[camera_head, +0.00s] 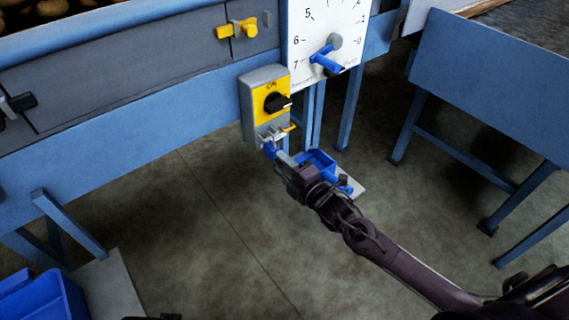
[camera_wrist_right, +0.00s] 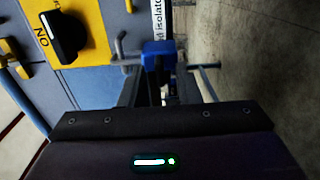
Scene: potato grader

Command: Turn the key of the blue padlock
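The blue padlock (camera_wrist_right: 158,50) hangs at the lower end of the yellow and grey isolator box (camera_head: 248,112). In the head view the padlock (camera_head: 270,151) is small and partly hidden by my right gripper (camera_head: 281,158). In the wrist view the two dark fingers of my right gripper (camera_wrist_right: 160,88) point at the padlock's lower end with a gap between them. I cannot make out the key; the fingers and shadow cover that spot. Only a dark edge at the bottom of the head view may be my left gripper (camera_head: 152,317).
A black rotary knob (camera_head: 276,102) sits on the box just above the padlock. A white dial plate (camera_head: 304,42) with a blue handle (camera_head: 327,62) is close by to the right. Open floor lies below.

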